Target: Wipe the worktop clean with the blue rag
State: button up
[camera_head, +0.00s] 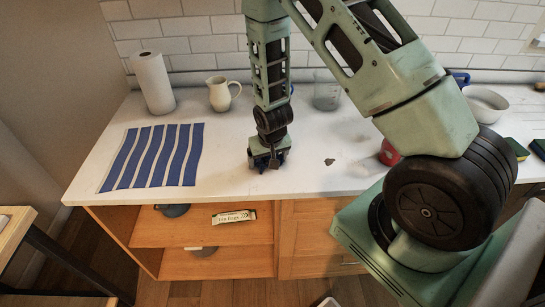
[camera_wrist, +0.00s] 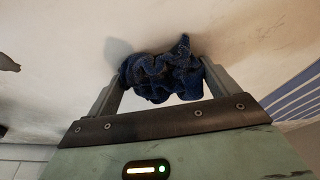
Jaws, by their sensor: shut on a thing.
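My gripper (camera_head: 268,160) points down at the front middle of the white worktop (camera_head: 310,180). It is shut on the crumpled dark blue rag (camera_wrist: 162,74), which fills the space between the two fingers in the wrist view. In the head view the rag (camera_head: 262,160) is mostly hidden by my gripper and appears low at the worktop surface; I cannot tell if it presses on it. A dark patch also shows at the left edge of the wrist view (camera_wrist: 8,64).
A blue-and-white striped cloth (camera_head: 153,156) lies flat on the left. A paper towel roll (camera_head: 153,83), a cream jug (camera_head: 222,94) and a clear measuring jug (camera_head: 327,92) stand behind. A red item (camera_head: 389,153) and a white bowl (camera_head: 485,104) are to the right, partly behind my arm.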

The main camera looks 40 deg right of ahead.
aim_at(287, 162)
jog(key=shift+d, duration=0.1)
dwell(0.3)
jog(key=shift+s+d+b, duration=0.2)
jog(key=shift+s+d, duration=0.7)
jog(key=shift+d, duration=0.3)
jog(key=shift+s+d+b, duration=0.15)
jog(key=shift+s+d, duration=0.7)
jog(key=shift+d, duration=0.35)
jog(key=shift+w+a, duration=0.6)
jog(key=shift+a, duration=0.25)
jog(key=shift+w+a, duration=0.6)
jog(key=shift+a, duration=0.25)
jog(key=shift+w+a, duration=0.6)
jog(key=shift+a, duration=0.25)
jog(key=shift+s+d, duration=0.1)
jog(key=shift+d, duration=0.05)
jog(key=shift+s+d+b, duration=0.1)
jog(key=shift+s+d, duration=0.45)
jog(key=shift+d, duration=0.25)
jog(key=shift+s+d+b, duration=0.15)
jog(key=shift+s+d, duration=0.4)
jog(key=shift+d, duration=0.3)
jog(key=shift+s+d+b, duration=0.1)
jog(key=shift+s+d, duration=0.45)
jog(key=shift+d, duration=0.25)
